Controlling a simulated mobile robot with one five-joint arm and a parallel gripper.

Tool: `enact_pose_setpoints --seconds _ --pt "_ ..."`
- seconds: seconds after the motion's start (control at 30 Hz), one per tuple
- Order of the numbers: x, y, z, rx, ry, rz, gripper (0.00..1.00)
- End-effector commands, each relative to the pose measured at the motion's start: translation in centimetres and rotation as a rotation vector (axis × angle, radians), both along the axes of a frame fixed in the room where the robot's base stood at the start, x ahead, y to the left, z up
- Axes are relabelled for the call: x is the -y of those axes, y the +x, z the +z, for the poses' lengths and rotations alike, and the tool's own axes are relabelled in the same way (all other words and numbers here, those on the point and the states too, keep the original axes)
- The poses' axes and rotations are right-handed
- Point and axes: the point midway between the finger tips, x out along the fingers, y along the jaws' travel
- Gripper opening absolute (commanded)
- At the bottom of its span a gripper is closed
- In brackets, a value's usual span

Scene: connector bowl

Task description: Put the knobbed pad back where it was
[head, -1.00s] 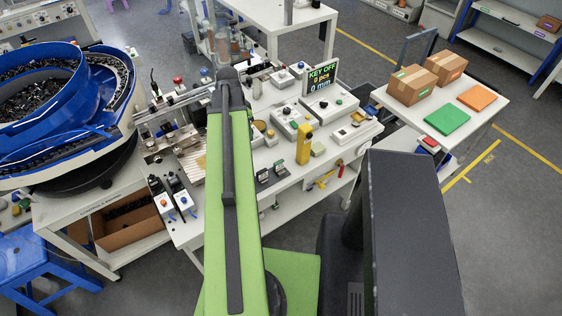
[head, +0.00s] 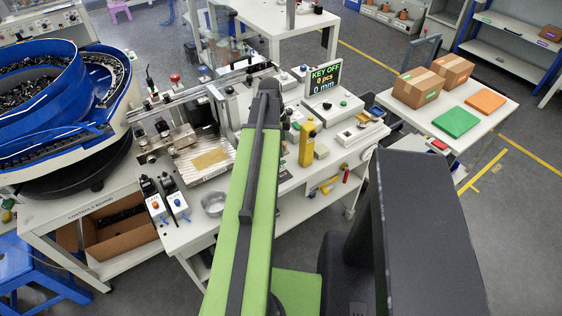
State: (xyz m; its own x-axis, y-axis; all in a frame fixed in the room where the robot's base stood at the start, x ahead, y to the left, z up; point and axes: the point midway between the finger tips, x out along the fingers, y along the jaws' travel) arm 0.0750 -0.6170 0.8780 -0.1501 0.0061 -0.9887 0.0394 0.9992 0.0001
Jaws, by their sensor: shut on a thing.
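I cannot make out the knobbed pad anywhere in the head view. My green and black arm reaches from the bottom middle over the white workbench (head: 232,233). Its far end is over the middle of the bench. My gripper is hidden behind the arm, so neither its fingers nor anything in them shows. A tan rectangular patch (head: 211,158) lies on the ribbed metal plate to the left of my arm.
A metal bowl (head: 213,205) stands near the bench's front edge, beside two switch boxes (head: 178,203). A yellow upright device (head: 307,143) and a display (head: 323,80) stand right of my arm. The blue bowl feeder (head: 60,105) fills the left.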

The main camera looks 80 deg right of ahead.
Motion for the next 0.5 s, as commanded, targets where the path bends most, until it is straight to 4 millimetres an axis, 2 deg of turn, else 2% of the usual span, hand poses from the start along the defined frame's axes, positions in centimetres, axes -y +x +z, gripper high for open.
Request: enact_pose_setpoints --seconds 0.1,0.3,0.5 --pt "0.0 0.0 -0.4 0.000 0.000 0.000 0.12" --pt "0.0 0.0 -3.8 0.000 0.000 0.001 0.12" --pt "0.0 0.0 -3.5 0.000 0.000 0.000 0.12"
